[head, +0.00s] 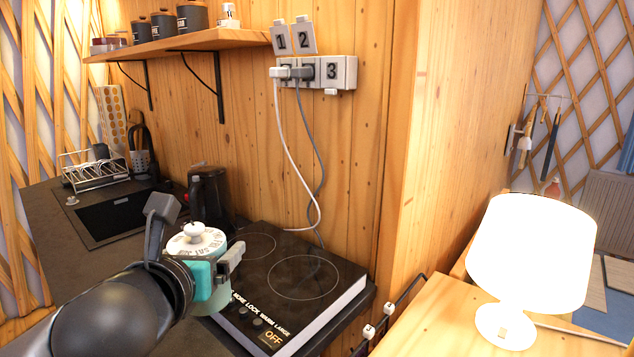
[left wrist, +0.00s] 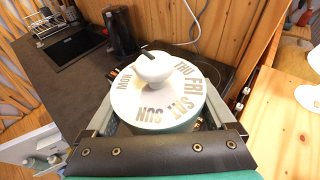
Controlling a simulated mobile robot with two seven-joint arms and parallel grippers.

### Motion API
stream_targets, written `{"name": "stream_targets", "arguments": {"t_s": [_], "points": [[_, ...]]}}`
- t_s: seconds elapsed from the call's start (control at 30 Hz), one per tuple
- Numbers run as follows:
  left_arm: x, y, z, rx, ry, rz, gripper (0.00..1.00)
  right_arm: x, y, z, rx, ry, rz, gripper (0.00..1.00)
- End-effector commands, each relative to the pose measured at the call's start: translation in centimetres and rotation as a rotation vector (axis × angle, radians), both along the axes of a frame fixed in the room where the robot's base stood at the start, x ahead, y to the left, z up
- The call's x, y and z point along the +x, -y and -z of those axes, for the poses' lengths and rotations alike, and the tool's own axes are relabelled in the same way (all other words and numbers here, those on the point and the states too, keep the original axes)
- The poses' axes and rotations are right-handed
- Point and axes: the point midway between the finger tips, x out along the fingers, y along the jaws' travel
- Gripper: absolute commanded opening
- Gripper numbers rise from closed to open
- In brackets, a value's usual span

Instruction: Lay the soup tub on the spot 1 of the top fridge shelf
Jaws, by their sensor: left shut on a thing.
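The soup tub, a teal round tub with a white knobbed lid (head: 196,243), is in my left gripper (head: 207,264) in the head view. Day names are printed around the lid. In the left wrist view, the lid (left wrist: 157,97) faces the camera, and the two fingers of my left gripper stand on either side of the tub, shut on it. The tub is held upright beside the front left of the hob, seemingly above the counter edge. The top fridge shelf and spot 1 cannot be made out. My right gripper is not in view.
A black hob (head: 290,272) marked OFF lies on the dark counter, with a black kettle (head: 208,196) behind. A sink (head: 125,215) and dish rack (head: 92,171) are farther left. A white lamp (head: 530,255) stands right. A white compartment with bottles (left wrist: 38,160) shows at lower left.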

Motion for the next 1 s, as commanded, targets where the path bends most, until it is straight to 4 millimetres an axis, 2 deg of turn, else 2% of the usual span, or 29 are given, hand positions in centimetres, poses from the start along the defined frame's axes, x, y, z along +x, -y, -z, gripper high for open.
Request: {"name": "stream_targets", "arguments": {"t_s": [0.33,0.43,0.57,0.8,0.9,1.0], "points": [[0.1,-0.1,-0.1,-0.001,0.002,-0.003,0.01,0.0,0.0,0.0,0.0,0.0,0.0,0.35],[0.7,-1.0,0.0,-0.005,-0.001,-0.025,0.01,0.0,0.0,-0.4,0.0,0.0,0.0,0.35],[2.6,-4.1,0.4,-0.016,-0.006,-0.093,0.01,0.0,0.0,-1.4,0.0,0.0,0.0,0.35],[5.7,-11.9,1.8,-0.01,-0.002,-0.229,0.01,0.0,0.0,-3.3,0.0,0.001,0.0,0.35],[6.2,-14.1,2.2,-0.002,0.002,-0.261,0.01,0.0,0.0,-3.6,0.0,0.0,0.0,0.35],[6.4,-15.1,3.1,0.0,0.002,-0.275,0.01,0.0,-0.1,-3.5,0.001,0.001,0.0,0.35]]}}
